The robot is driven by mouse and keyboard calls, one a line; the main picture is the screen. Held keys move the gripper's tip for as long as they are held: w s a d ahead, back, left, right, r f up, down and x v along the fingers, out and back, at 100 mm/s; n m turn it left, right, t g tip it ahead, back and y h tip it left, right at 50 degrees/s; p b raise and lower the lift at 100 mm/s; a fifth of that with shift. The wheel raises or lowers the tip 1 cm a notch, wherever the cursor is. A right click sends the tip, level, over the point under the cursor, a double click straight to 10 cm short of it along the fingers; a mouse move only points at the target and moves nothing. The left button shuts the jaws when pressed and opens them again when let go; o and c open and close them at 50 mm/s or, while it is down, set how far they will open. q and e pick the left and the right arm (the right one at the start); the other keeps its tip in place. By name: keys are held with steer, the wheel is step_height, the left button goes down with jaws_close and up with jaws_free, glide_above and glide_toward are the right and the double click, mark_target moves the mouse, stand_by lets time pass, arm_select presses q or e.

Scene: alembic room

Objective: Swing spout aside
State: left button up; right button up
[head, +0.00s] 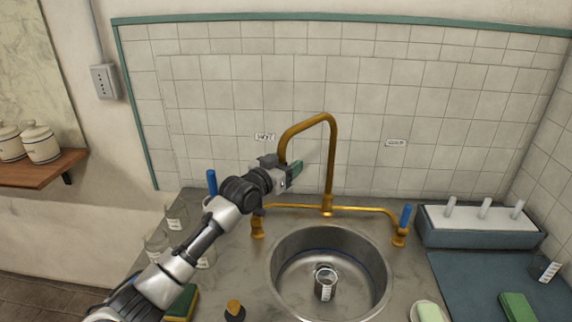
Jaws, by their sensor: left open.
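The brass spout (331,150) rises from the middle of the tap behind the sink and arches over to the left, its free end coming down by my left gripper. My left gripper (291,172) is open, close beside the down-turned end of the spout. I cannot tell whether it touches the spout. Its wrist hides part of the spout's tip. My right gripper is not in view.
Blue tap handles stand at the left (212,182) and right (405,215). Glass jars (177,214) stand left of the sink, partly behind my arm. A blue-grey rack with white pegs (468,236) stands at right. A sponge (183,303) and a soap dish (428,312) lie near the front.

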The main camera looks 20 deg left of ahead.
arm_select(q)
steer(key=shift+s+f, duration=0.1)
steer(key=shift+s, duration=0.1)
steer(key=b+v, duration=0.2)
steer(key=v, duration=0.8)
steer(key=shift+s+b, duration=0.2)
steer(key=shift+b, duration=0.15)
steer(key=shift+a, duration=0.15)
